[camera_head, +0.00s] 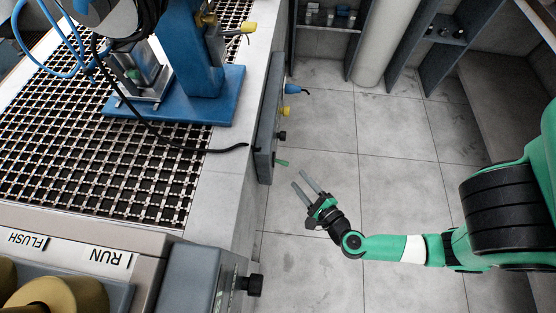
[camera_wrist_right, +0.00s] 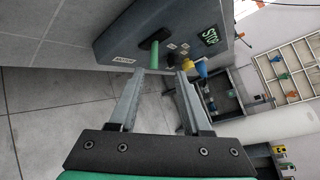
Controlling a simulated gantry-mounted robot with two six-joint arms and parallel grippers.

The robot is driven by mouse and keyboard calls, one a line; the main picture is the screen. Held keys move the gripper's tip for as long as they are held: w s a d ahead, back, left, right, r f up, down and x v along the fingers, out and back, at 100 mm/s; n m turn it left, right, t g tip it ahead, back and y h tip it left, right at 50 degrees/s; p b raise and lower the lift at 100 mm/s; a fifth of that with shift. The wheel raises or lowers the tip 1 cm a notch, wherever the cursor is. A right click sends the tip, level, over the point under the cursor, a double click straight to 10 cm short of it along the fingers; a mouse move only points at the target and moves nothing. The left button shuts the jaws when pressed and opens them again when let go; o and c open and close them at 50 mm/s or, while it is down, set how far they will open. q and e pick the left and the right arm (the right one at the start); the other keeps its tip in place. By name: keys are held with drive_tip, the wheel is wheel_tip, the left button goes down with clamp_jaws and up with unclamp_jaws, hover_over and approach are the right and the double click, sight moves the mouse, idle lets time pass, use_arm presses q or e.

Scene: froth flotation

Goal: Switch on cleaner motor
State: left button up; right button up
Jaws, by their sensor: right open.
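A grey control box (camera_head: 269,115) is mounted on the side of the bench in the head view. It carries a green lever (camera_head: 282,163), a black knob (camera_head: 281,136), a yellow knob (camera_head: 288,112) and a blue knob (camera_head: 298,91). In the right wrist view the box (camera_wrist_right: 125,38) shows a small lit display (camera_wrist_right: 210,36) and the green lever (camera_wrist_right: 154,54) sticking out. My right gripper (camera_head: 298,179) is open and empty, just off the lever's end. In the wrist view the lever lies beyond the gap between its fingertips (camera_wrist_right: 158,76). My left gripper is not in view.
A black grid (camera_head: 130,170) covers the bench top, with a blue machine stand (camera_head: 195,95) on it. A second grey box with a black knob (camera_head: 252,285) stands at the front. Shelving (camera_head: 330,22) is at the back. The tiled floor (camera_head: 400,140) is clear.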

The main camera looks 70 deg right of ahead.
sight(286, 164)
drive_tip(key=x, duration=0.3)
drive_tip(key=f+b+x, duration=0.1)
drive_tip(key=x, duration=0.7)
drive_tip(key=shift+s+f, duration=0.2)
drive_tip(key=shift+f, duration=0.1)
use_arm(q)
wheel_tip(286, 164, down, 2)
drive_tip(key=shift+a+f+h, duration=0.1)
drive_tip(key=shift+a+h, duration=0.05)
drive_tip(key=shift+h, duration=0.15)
use_arm(e)
clamp_jaws()
